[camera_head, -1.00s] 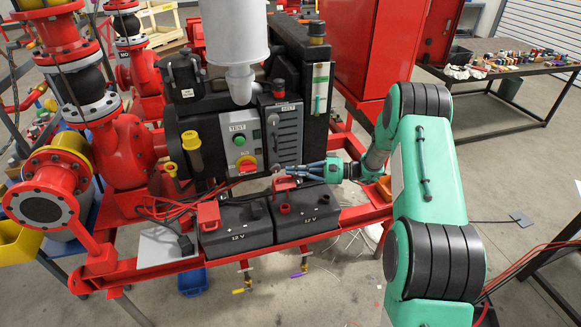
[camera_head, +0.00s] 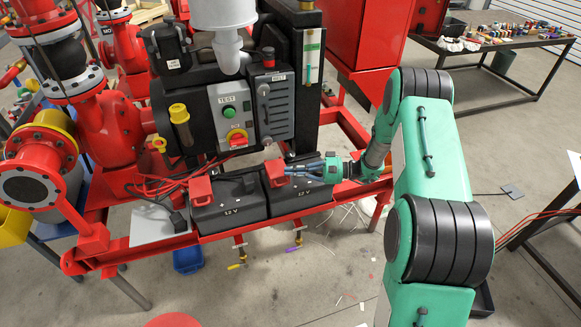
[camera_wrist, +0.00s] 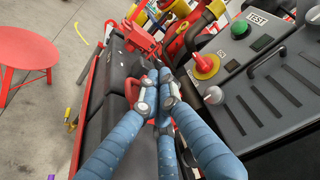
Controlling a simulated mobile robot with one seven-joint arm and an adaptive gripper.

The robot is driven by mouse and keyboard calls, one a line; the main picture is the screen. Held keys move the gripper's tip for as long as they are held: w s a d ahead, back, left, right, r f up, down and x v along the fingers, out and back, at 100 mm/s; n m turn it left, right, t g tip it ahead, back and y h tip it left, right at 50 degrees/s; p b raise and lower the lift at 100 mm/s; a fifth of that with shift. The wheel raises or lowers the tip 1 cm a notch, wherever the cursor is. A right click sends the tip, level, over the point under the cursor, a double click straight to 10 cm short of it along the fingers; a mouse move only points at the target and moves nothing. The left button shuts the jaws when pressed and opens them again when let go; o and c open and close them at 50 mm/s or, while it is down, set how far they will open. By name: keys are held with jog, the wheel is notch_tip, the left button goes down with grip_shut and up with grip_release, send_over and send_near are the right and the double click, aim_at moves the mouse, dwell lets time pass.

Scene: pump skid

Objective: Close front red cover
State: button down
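Two black 12 V batteries stand side by side on the red skid frame. In the wrist view the fingers of my gripper (camera_wrist: 158,97) lie close together above the battery top. A red part (camera_wrist: 132,91) shows just left of the fingertips, partly hidden. Contact cannot be told.
The control panel (camera_head: 236,118) with green button and red-yellow switch stands just behind the batteries. Red cables (camera_head: 160,185) lie at the left. A red stool (camera_wrist: 28,58) stands on the floor in front. The floor ahead of the skid is mostly clear.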

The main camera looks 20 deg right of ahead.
jog(key=shift+s+f+n+y+b, duration=0.25)
jog(key=shift+f+n, duration=0.5)
jog(key=shift+f, duration=0.2)
jog(key=shift+s+f+n+y+b, duration=0.15)
jog(key=shift+f+n+y, duration=0.1)
jog(key=shift+f+n, duration=0.6)
jog(key=shift+f, duration=0.15)
jog(key=shift+d, duration=0.15)
jog(key=d+f, duration=0.3)
jog(key=d, duration=0.6)
jog(key=shift+s, duration=0.3)
jog(key=shift+d, duration=0.1)
